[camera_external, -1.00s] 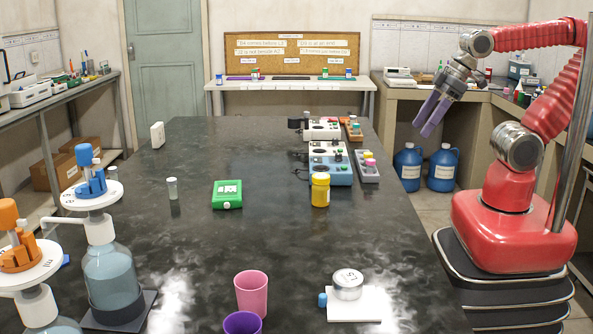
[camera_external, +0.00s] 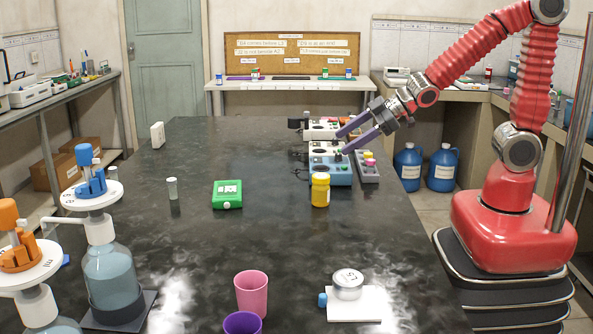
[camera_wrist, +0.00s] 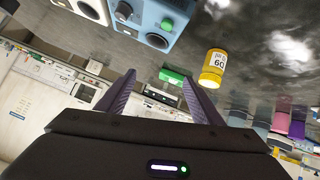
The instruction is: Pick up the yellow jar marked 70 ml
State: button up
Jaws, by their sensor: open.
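A yellow jar (camera_external: 320,190) stands upright on the black bench, in front of the blue-fronted device. In the wrist view the yellow jar (camera_wrist: 213,70) shows to the right of and above the right fingertip; its label seems to read 60, though the print is small and tilted. My gripper (camera_external: 344,141) has its purple fingers apart and hangs in the air above the devices on the right side of the bench, higher than the jar and not touching it. In the wrist view my gripper (camera_wrist: 158,76) has nothing between its fingers.
Devices with dials (camera_external: 330,172) stand just behind the jar, with small racks of coloured caps (camera_external: 367,166) beside them. A green box (camera_external: 227,195) lies to the jar's left. A pink cup (camera_external: 251,292) and a white scale (camera_external: 355,304) stand nearer. The bench between is clear.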

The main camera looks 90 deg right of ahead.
jog(key=w+a+f+n+t+y, duration=0.1)
jog(key=w+a+f+n+y, duration=0.15)
jog(key=f, duration=0.25)
jog(key=y, duration=0.5)
send_near(321, 191)
jog(key=shift+w+d+f+n+h, duration=0.25)
jog(key=shift+w+d+f, duration=0.65)
jog(key=shift+w+f, duration=0.15)
jog(key=shift+s+a, duration=0.1)
jog(key=shift+a, duration=0.15)
jog(key=shift+x, duration=1.3)
jog(key=shift+x, duration=2.45)
jog(key=shift+a+r, duration=0.1)
